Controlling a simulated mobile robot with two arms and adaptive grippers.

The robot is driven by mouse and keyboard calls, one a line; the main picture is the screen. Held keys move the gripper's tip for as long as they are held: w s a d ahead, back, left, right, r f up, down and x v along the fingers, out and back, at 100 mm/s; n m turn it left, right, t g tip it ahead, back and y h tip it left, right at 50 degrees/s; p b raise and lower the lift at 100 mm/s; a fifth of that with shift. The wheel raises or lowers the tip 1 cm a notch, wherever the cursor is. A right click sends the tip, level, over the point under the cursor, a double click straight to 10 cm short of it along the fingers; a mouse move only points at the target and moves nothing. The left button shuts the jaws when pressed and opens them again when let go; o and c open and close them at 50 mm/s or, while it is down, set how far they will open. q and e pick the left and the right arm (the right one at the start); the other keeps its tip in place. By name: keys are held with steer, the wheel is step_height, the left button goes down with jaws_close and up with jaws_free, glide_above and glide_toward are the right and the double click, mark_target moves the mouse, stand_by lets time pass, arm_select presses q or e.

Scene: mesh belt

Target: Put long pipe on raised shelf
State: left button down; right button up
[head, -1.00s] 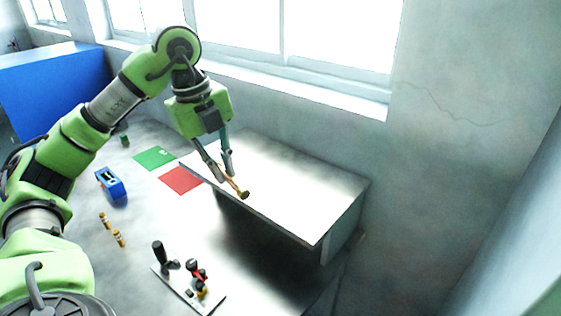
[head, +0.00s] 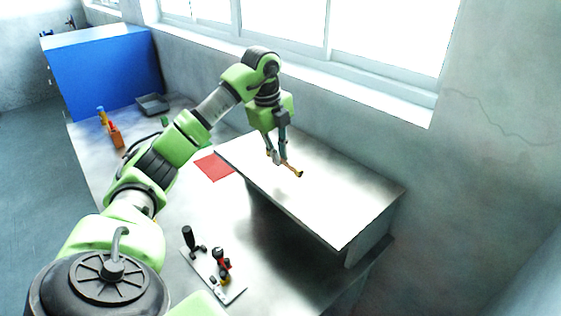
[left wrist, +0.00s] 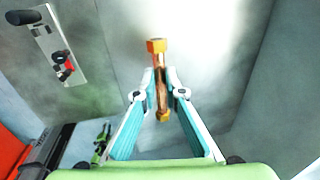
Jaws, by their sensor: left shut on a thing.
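My left gripper (head: 279,160) is shut on a copper-coloured pipe (head: 294,171) with brass-coloured ends. In the left wrist view the pipe (left wrist: 157,47) sits between the two fingers of the gripper (left wrist: 162,92), and its ends stick out beyond the fingertips. The raised shelf (head: 340,205), a pale metal top over a dark open underside, lies beneath the gripper and pipe. The pipe is over the shelf top; I cannot tell whether it touches it. My right gripper is not in view.
A plate with black knobs and fittings (head: 212,275) lies on the table (head: 275,285) in front of the shelf. A red square (head: 213,168) is left of the shelf. A grey tray (head: 153,105) and orange bottle (head: 116,136) stand farther back. A wall and windows close off the rear.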

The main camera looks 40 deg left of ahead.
mark_target(280, 175)
arm_select(q)
steer(key=shift+w+a+f, duration=0.1)
steer(key=shift+w+f, duration=0.05)
steer(key=shift+f, duration=0.05)
steer(key=f+p, duration=0.2)
steer(key=f, duration=0.1)
steer(key=shift+w+a+f, duration=0.1)
steer(key=shift+w+f, duration=0.2)
steer(key=shift+w, duration=0.05)
steer(key=shift+f, duration=0.15)
steer(key=shift+f, duration=0.2)
steer(key=c, duration=2.1)
jaws_free()
steer(key=shift+s+r, duration=0.1)
steer(key=shift+r, duration=0.05)
